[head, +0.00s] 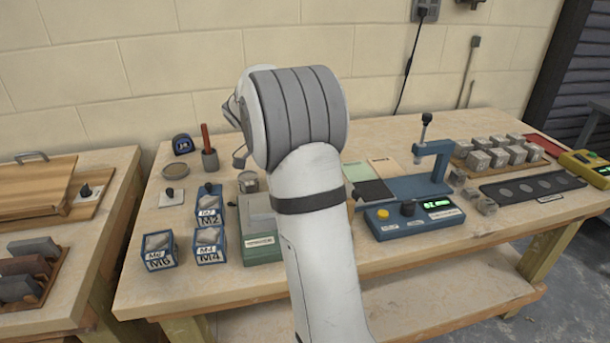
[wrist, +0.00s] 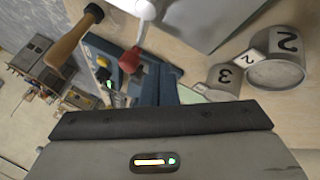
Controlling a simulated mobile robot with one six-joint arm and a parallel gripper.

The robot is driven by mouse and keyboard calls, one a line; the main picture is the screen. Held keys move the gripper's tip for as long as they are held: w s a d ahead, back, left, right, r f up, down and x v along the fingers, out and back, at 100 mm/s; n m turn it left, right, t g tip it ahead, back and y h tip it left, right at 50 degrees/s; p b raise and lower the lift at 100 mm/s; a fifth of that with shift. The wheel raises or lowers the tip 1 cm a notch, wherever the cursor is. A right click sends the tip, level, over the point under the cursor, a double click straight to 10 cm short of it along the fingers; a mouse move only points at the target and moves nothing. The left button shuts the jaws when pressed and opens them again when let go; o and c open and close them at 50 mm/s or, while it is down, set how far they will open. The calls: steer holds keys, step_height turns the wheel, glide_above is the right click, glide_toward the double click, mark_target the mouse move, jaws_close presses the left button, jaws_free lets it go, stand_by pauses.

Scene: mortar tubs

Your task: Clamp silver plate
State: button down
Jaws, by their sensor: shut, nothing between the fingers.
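I cannot tell for sure which thing is the silver plate. A pale grey, flat-faced piece (wrist: 212,18) with a straight edge shows at the top of the wrist view. A blue frame (wrist: 150,82) with a red knob (wrist: 130,60) is beside it, to the left. In the head view, a pale plate with a dark knob (head: 172,198) lies at the left of the table. My gripper (wrist: 160,118) fills the lower wrist view, shut, with nothing seen held in it. In the head view my arm hides most of it and the middle of the table.
Blue boxes (head: 209,246) sit at the front left. A blue press (head: 437,165), a control box (head: 413,217) and several metal cubes (head: 487,158) occupy the right. The table's front strip is clear.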

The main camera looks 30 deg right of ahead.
steer(key=w, duration=0.1)
steer(key=w+a+r, duration=0.1)
steer(key=w+r, duration=0.1)
steer(key=shift+w+a, duration=0.15)
steer(key=shift+a, duration=0.15)
steer(key=p+v, duration=0.1)
steer(key=v, duration=0.6)
steer(key=shift+r, duration=0.25)
steer(key=s+a+n+t+y+p, duration=0.3)
steer(key=s+a+n, duration=0.5)
steer(key=s, duration=0.5)
steer(key=s+a+n+t+y+p, duration=0.2)
steer(key=s+a+n+p, duration=0.3)
steer(key=s, duration=0.8)
steer(key=a+n+t, duration=0.1)
steer(key=a+n, duration=0.1)
steer(key=n, duration=0.1)
steer(key=shift+s+a+f+t+y, duration=0.15)
steer(key=shift+a+f+t+y, duration=0.25)
